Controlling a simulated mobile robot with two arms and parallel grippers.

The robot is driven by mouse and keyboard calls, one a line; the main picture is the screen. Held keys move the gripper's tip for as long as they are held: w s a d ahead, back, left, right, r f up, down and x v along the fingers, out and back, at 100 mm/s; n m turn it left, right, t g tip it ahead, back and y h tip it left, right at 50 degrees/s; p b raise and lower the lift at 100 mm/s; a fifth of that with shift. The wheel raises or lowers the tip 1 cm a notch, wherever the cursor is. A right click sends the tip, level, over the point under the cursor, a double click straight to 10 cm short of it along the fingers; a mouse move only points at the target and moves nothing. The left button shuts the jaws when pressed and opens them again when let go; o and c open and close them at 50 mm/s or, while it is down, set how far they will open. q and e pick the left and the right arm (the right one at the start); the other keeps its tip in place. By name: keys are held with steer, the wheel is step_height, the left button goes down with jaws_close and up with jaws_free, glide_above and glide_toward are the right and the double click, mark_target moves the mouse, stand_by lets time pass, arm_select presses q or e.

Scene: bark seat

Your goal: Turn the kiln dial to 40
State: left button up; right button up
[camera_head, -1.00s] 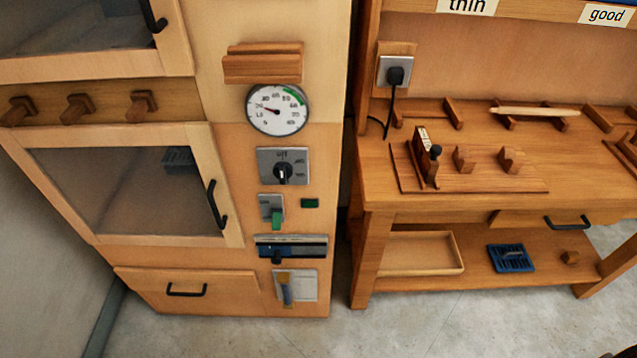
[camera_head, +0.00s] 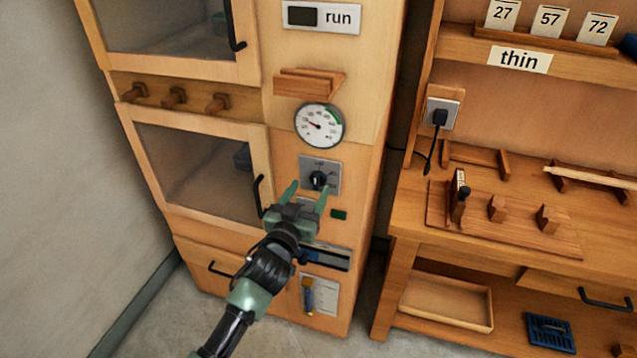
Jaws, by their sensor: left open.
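The kiln (camera_head: 365,215) is a tall wooden cabinet with glass doors and a control column. Its dial (camera_head: 317,180) is a black knob on a grey plate (camera_head: 333,165), below a round white gauge (camera_head: 319,126). The marks on the plate are too small to read surely. My left gripper (camera_head: 309,189) is open in front of the plate, its green fingertips on either side of the knob's lower part. I cannot tell whether they touch it. The gripper hides most of the lever plate below the dial. My right gripper is not in view.
A small dark green indicator (camera_head: 339,215), a slider panel (camera_head: 328,257) and a lower plate (camera_head: 318,296) sit below the dial. A black door handle (camera_head: 259,196) is left of the gripper. A workbench (camera_head: 409,222) with tools stands to the right.

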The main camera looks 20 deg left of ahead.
mark_target(318, 182)
arm_select(q)
steer(key=shift+w+d, duration=0.2)
steer(key=shift+w, duration=1.85)
jaws_close()
steer(key=m, duration=0.5)
steer(key=shift+d+f+m, duration=0.1)
steer(key=shift+d+m, duration=0.2)
steer(key=shift+m, duration=0.1)
steer(key=m, duration=0.5)
steer(key=shift+d+f+m, duration=0.15)
steer(key=shift+f+m, duration=0.05)
steer(key=shift+m, duration=0.2)
